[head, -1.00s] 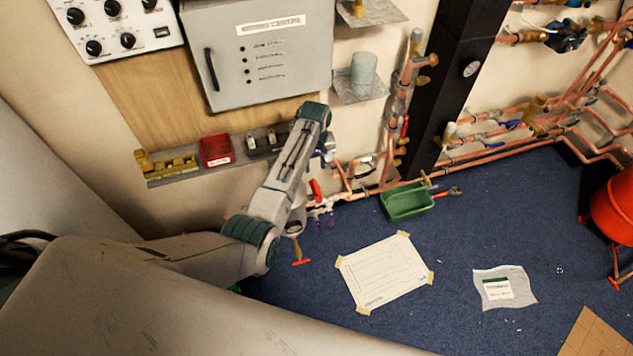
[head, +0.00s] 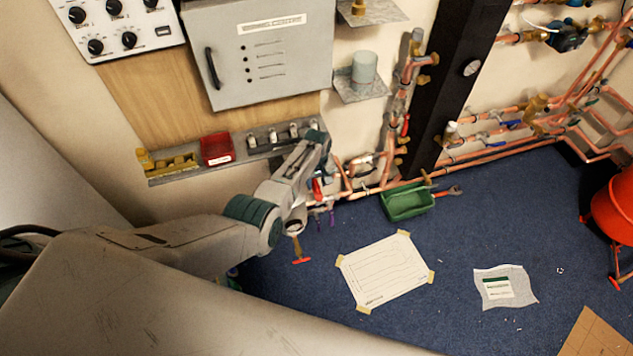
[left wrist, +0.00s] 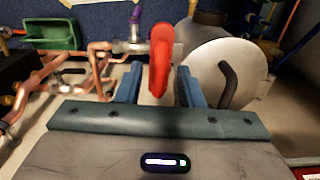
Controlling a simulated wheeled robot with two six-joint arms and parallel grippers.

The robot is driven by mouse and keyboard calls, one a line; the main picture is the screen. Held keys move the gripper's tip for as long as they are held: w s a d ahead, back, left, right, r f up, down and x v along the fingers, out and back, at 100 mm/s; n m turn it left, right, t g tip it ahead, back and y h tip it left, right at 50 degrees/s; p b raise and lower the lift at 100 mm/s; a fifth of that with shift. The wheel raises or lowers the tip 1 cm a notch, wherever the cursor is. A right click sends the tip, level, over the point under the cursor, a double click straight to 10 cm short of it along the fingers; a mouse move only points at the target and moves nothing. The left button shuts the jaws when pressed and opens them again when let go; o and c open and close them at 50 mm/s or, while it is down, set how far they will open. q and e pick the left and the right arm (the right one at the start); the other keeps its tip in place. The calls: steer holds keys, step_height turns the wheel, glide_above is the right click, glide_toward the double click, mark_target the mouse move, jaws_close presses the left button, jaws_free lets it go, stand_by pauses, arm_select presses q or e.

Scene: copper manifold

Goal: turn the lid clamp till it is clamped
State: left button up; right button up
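In the left wrist view a red lever (left wrist: 160,58), which looks like the lid clamp's handle, stands between the two blue fingers of my left gripper (left wrist: 159,70). The fingers are apart, with a gap on each side of the lever. A round grey lid (left wrist: 222,75) with a dark curved handle lies just right of the fingers. In the head view the red lever (head: 317,187) shows small beside the end of my left arm, which hides most of the lid and the fingers. My right gripper is not in view.
Copper pipes (left wrist: 95,70) run left of the fingers. A green tray (head: 408,202) sits on the blue floor. A shelf rail with a red box (head: 215,149) and a grey cabinet (head: 260,60) are on the wall above the arm. The floor with the taped paper (head: 385,270) is open.

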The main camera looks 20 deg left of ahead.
arm_select(q)
jaws_close()
steer(key=shift+m, duration=0.4)
steer(key=m, duration=0.3)
steer(key=shift+m+p, duration=0.35)
steer(key=shift+m, duration=0.05)
steer(key=m, duration=0.9)
steer(key=shift+p, duration=0.4)
steer(key=shift+m, duration=2)
